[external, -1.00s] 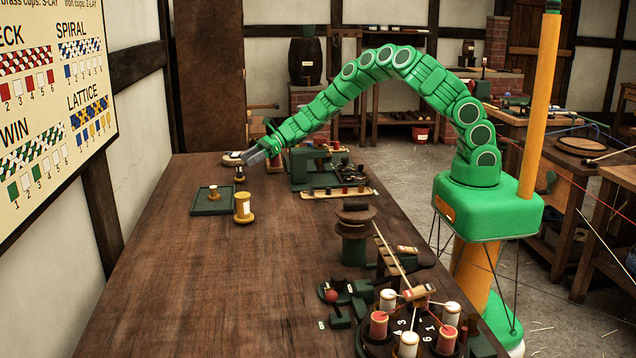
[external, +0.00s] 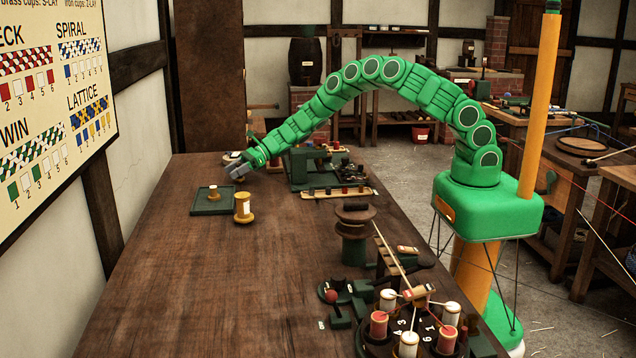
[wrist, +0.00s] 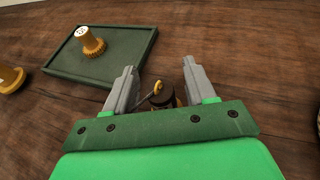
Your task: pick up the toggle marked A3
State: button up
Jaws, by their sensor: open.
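My gripper (external: 236,172) is low over the far left part of the table. In the wrist view my gripper (wrist: 160,70) is open, with its two grey fingers apart. A small dark round piece with a brass-coloured eye (wrist: 160,98) sits between the fingers, close to the palm and partly hidden by it. A thin grey rod or cord runs from its eye to the left finger. I cannot read any mark on it, so I cannot tell whether it is the toggle A3. In the external view the gripper hides it.
A green tray (external: 200,211) holding a white-topped brass spool (wrist: 90,42) lies left of my gripper. A yellow bobbin (external: 243,208) stands beside the tray. A green bench device (external: 308,165) and a wooden rack (external: 340,193) are to the right. The table's middle is clear.

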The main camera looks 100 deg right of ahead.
grip_shut()
dwell(0.4)
